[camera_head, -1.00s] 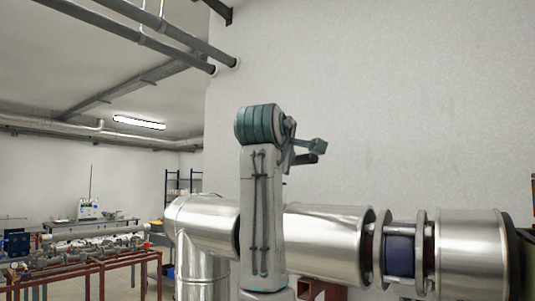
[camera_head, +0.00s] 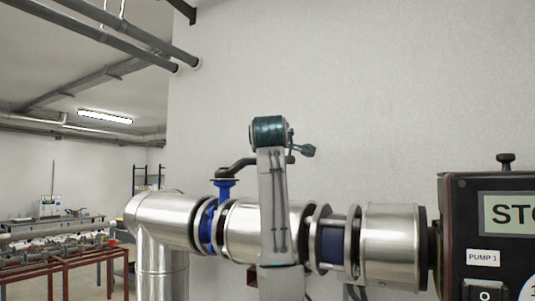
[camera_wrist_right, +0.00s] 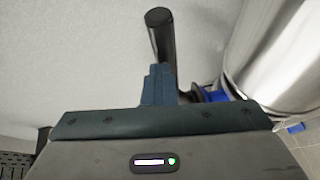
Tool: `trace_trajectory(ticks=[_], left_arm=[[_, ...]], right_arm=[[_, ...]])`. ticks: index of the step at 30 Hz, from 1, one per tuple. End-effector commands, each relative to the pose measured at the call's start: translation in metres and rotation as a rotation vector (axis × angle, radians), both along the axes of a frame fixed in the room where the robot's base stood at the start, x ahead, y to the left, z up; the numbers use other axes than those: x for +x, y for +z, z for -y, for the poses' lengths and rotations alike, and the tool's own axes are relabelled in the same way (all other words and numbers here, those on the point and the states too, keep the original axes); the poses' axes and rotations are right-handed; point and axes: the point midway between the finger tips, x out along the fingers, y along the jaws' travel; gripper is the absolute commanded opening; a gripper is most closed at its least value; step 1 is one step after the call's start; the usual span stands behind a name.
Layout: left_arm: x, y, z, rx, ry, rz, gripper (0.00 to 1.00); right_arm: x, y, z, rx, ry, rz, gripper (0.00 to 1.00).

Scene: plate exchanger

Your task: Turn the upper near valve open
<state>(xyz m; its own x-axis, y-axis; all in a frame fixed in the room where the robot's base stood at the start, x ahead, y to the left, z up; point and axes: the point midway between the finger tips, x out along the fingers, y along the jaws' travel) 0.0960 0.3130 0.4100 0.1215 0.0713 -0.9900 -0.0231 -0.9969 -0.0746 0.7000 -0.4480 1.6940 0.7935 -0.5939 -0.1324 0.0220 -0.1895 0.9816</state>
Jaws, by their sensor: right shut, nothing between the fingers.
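The valve shows as a blue body (camera_head: 208,224) between flanges on the thick silver pipe, with a blue stem on top. Its dark lever handle (camera_head: 236,166) runs from the stem to the right and passes behind my right arm. In the right wrist view the black lever (camera_wrist_right: 160,32) rises past the tip of my right gripper (camera_wrist_right: 158,72), with blue valve parts (camera_wrist_right: 212,95) beside it. The right gripper is shut and empty, close to the lever; I cannot tell if they touch. In the head view my own arm mostly hides this gripper. My left gripper is out of view.
The silver pipe (camera_head: 165,215) runs across the view to a dark pump box (camera_head: 455,235) with a STOP label at right. A plain wall (camera_head: 400,90) stands behind. A red-framed bench (camera_head: 70,258) stands at far left.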

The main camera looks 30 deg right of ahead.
Motion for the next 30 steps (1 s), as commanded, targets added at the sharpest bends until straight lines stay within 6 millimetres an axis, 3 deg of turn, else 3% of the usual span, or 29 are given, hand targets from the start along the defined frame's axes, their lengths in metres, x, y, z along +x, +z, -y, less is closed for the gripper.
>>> trace_trajectory(ticks=[7,17,20,30], left_arm=[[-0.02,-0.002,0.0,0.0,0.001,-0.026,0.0],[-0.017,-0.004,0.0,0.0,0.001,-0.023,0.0],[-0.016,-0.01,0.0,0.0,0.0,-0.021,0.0],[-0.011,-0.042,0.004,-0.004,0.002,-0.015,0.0]], right_arm=[[0.002,-0.003,0.003,0.002,-0.003,-0.007,0.0],[0.0,-0.004,0.001,0.002,-0.002,-0.006,0.0],[-0.007,-0.003,-0.005,0.001,0.0,-0.003,0.0],[-0.062,0.008,-0.048,-0.002,0.002,0.004,0.0]])
